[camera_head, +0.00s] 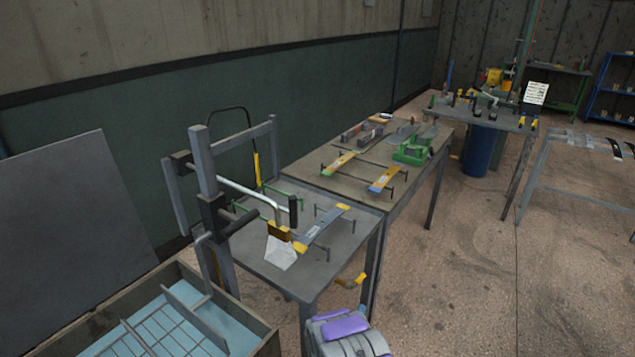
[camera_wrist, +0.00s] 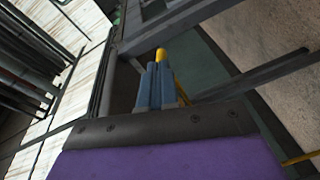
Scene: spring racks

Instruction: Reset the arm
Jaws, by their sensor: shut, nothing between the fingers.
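My gripper (camera_wrist: 154,85) shows in the wrist view as blue-grey fingers pressed together, with nothing between them. A yellow tip shows just past the fingers; I cannot tell what it belongs to. In the head view, the purple and grey part of my arm (camera_head: 343,328) is at the bottom centre, in front of the near table (camera_head: 330,262). The fingers cannot be made out clearly in the head view.
The near table carries a grey-and-yellow spring leaf (camera_head: 322,228) on a rack and a lever press (camera_head: 222,215). A second table (camera_head: 335,183) behind holds more leaves and a green machine (camera_head: 413,150). A blue-lined crate (camera_head: 262,343) is at lower left.

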